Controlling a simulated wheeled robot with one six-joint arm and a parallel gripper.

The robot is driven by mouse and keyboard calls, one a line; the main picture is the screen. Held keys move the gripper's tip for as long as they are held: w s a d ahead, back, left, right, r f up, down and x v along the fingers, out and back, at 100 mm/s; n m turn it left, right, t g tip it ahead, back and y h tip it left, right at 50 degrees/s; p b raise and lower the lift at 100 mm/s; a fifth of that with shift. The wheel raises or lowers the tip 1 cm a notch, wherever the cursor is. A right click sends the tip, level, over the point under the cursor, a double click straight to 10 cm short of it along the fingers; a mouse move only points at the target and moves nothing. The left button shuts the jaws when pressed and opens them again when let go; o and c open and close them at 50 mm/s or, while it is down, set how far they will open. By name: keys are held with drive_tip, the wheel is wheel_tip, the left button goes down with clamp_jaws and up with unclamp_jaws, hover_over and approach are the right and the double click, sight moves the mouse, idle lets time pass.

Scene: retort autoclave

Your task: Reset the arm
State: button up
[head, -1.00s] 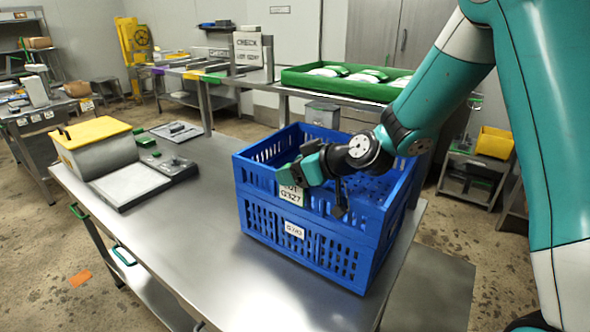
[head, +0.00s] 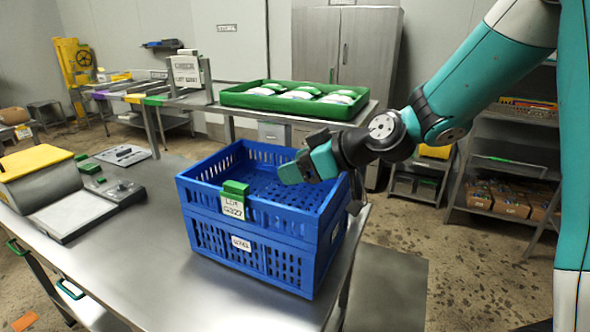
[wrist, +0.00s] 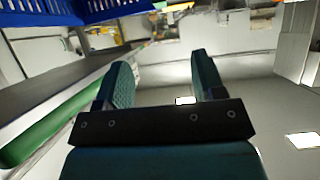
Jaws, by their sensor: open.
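My gripper (head: 306,166) hangs above the right part of the blue crate (head: 260,262) in the head view, at about the height of its rim. In the wrist view my gripper (wrist: 160,85) has its two teal fingers wide apart with nothing between them. The crate stands on the steel table (head: 130,258) and looks empty through the visible part of its inside. A green clip with a lot tag (head: 233,205) sits on its front rim, apart from the gripper. In the wrist view the crate's blue wall (wrist: 100,10) shows at the top edge.
A green tray (head: 240,98) with several white and green packs stands on a bench behind the crate. A yellow-lidded box (head: 35,160) and a scale-like device (head: 75,215) stand on the table's left. A shelf with cartons (head: 495,190) is at the right. Table room is clear left of the crate.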

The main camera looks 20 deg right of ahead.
drive_tip(key=shift+s+a, duration=0.1)
drive_tip(key=shift+a, duration=0.15)
drive_tip(key=s+a+f+g+h, duration=0.1)
drive_tip(key=s+g, duration=0.3)
drive_tip(key=s, duration=0.9)
drive_tip(key=s+a+m+g+h+b, duration=0.1)
drive_tip(key=s+a+g+h, duration=0.2)
drive_tip(key=s, duration=1)
drive_tip(key=shift+f+m+g, duration=0.3)
drive_tip(key=shift+f+g, duration=0.05)
drive_tip(key=shift+g, duration=0.65)
